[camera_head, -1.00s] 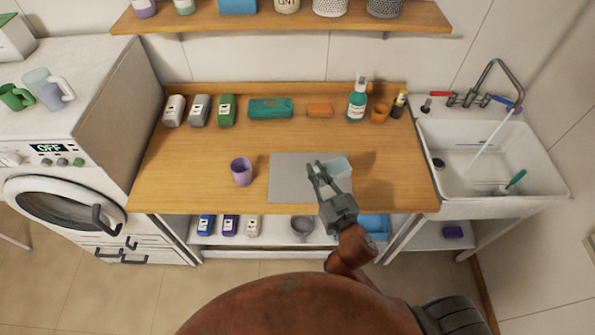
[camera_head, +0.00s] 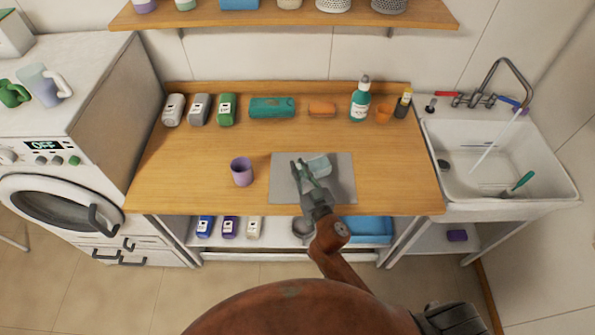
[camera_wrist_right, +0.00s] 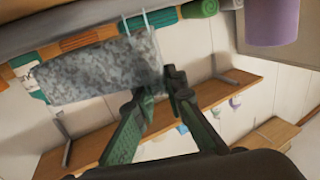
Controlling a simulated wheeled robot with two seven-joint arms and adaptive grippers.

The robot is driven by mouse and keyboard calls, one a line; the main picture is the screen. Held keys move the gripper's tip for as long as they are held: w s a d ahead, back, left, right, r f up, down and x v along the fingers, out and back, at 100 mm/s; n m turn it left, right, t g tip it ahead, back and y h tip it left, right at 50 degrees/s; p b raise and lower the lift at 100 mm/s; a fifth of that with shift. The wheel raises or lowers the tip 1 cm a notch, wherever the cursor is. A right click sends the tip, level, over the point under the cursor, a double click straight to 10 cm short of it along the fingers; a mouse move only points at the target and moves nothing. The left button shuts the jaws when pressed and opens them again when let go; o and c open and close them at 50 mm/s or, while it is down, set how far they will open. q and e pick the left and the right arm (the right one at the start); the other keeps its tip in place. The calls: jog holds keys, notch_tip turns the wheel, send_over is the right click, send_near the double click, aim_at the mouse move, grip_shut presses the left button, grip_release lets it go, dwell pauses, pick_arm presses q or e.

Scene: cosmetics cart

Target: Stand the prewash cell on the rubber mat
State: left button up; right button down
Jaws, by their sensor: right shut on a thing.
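In the right wrist view the held cell (camera_wrist_right: 90,72) shows a grey speckled face beside the green fingers (camera_wrist_right: 152,88). A shadow lies on the mat at the right of the gripper. I cannot tell whether the cell touches the mat. My left gripper is not in view.
A purple cup (camera_head: 242,171) stands just left of the mat. A sink (camera_head: 478,140) is at the right. The counter's left front is clear.

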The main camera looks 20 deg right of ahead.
jog(key=shift+f, duration=0.65)
jog(key=shift+f, duration=0.1)
jog(key=c, duration=2)
grip_release()
jog(key=shift+o, duration=0.2)
jog(key=shift+r, duration=0.2)
jog(key=s, duration=0.7)
jog(key=s+d, duration=0.1)
jog(key=s, duration=0.2)
jog(key=shift+s+d+f+b, duration=0.1)
jog(key=shift+s+f+b, duration=0.1)
jog(key=shift+b, duration=0.2)
jog(key=shift+s+r, duration=0.15)
jog(key=shift+s, duration=0.6)
